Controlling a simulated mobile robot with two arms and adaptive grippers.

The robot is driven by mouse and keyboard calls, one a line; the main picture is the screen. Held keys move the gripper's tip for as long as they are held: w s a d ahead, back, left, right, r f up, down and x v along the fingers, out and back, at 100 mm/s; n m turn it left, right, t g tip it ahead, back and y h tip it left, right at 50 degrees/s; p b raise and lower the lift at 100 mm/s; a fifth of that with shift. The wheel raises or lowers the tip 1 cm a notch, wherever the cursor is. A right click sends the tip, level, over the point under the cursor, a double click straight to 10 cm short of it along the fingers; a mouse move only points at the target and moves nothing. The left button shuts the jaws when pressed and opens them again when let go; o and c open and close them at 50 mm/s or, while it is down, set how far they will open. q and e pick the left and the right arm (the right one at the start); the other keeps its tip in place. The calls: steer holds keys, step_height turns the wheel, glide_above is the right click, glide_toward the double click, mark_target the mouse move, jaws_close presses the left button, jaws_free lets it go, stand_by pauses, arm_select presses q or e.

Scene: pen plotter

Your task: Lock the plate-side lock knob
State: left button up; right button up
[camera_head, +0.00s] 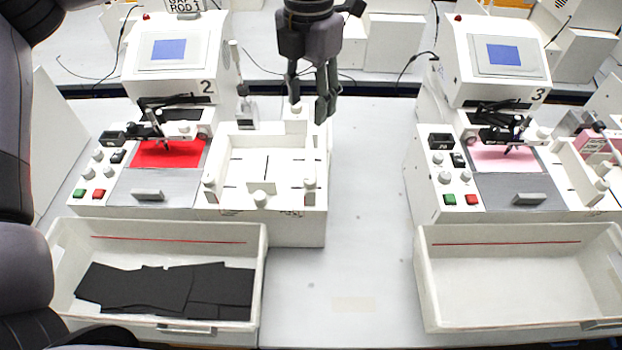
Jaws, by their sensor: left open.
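Pen plotter 2 (170,80) stands at the left, with a red sheet (168,153) under its pen arm. To its right is a white fixture (267,225) with a recessed plate area. Several white knobs stand around the recess: a left one (209,187), a front one (260,200), a right one (309,186) and a back-right one (297,109). I cannot tell which is the plate-side lock knob, or its locked state. My left gripper (309,104) points down, open and empty, over the fixture's back-right corner by the back-right knob. My right gripper is not in view.
Pen plotter 3 (497,65) stands at the right with a pink sheet (503,156). A white bin (255,290) in front left holds black sheets (150,288); the right bin (520,285) looks empty. The table between the stations (365,215) is clear.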

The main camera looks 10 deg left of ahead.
mark_target(310, 179)
arm_select(q)
step_height(310, 179, down, 19)
steer(key=p, duration=0.3)
steer(key=shift+w+f, duration=0.1)
steer(key=shift+w, duration=0.05)
steer(key=shift+f+p, duration=0.4)
steer(key=shift+f, duration=0.4)
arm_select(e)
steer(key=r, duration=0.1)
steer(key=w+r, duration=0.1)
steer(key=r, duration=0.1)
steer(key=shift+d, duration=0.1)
arm_select(q)
steer(key=shift+c, duration=0.3)
jaws_close()
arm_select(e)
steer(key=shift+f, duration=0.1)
